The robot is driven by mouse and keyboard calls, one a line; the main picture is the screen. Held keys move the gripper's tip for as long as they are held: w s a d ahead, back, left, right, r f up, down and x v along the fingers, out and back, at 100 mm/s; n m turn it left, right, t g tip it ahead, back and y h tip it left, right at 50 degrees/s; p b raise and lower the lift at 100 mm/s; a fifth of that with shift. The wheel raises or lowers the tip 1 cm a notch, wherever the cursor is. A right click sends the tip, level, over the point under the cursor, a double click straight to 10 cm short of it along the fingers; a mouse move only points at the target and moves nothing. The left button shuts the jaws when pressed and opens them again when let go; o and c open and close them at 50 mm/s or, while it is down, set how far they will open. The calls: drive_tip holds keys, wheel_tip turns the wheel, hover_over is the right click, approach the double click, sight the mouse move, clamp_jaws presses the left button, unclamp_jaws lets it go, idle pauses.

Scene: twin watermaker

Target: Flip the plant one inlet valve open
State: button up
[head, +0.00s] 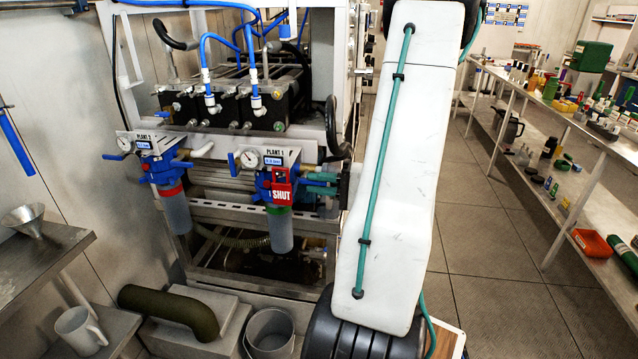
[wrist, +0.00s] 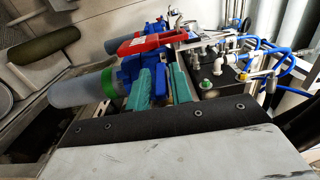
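The plant one unit hangs below a white PLANT 1 plate with a gauge (head: 249,158). A red SHUT tag (head: 281,190) is on its front; it also shows as a red piece in the wrist view (wrist: 150,46). Its filter bowl (head: 281,232) hangs below a green ring and lies to the left in the wrist view (wrist: 80,87). My gripper (head: 322,180) is at the right side of this unit. In the wrist view its two teal fingers (wrist: 160,86) stand apart, with a blue part between them. Whether they touch it is unclear.
The PLANT 2 unit (head: 165,170) stands just left with a similar bowl. Blue hoses (head: 205,75) run above. A shelf (head: 590,185) with bottles stands right, beyond clear floor. A jug (head: 80,330) is front left.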

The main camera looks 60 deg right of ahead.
drive_tip(key=v, duration=0.7)
drive_tip(key=shift+s, duration=0.4)
drive_tip(key=shift+d, duration=0.1)
